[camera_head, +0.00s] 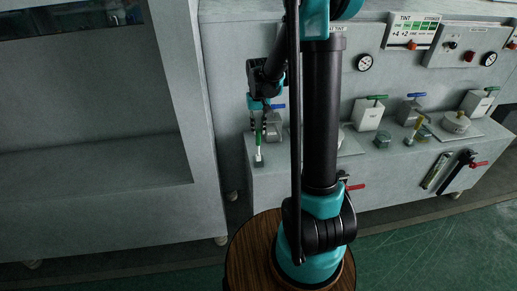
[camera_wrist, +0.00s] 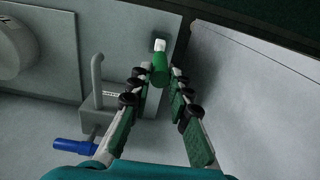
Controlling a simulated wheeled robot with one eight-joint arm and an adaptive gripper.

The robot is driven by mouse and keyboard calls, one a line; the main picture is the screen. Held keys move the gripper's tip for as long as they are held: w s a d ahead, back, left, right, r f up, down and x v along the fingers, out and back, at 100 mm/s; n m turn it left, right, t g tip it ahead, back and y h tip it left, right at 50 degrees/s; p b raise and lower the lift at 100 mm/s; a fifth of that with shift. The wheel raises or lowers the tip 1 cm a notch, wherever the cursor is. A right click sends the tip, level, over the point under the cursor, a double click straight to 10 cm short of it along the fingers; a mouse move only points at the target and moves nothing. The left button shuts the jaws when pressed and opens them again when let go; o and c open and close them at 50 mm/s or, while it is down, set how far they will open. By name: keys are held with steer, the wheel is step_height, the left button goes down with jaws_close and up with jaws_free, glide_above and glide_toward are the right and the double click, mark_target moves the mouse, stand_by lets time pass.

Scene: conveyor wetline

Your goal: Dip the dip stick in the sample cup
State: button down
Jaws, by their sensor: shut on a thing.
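My gripper (camera_wrist: 164,84) is shut on a green-handled stick with a pale tip, which I take to be the dip stick (camera_wrist: 160,66). In the head view, my gripper (camera_head: 257,131) is in front of the left end of the grey bench, and the stick (camera_head: 258,155) hangs below it, roughly upright. The wrist view shows the stick's pale end pointing away from the fingers. I cannot pick out the sample cup for certain in either view; my arm hides part of the bench.
A grey block with a bent pipe (camera_wrist: 97,98) and a blue lever (camera_wrist: 73,147) stands close left of the fingers. The bench carries a lidded pot (camera_head: 456,122) and green- and blue-handled valves. A grey cabinet (camera_head: 90,185) stands at left; green floor is open at lower right.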

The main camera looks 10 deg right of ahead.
steer(key=shift+r, duration=1.9)
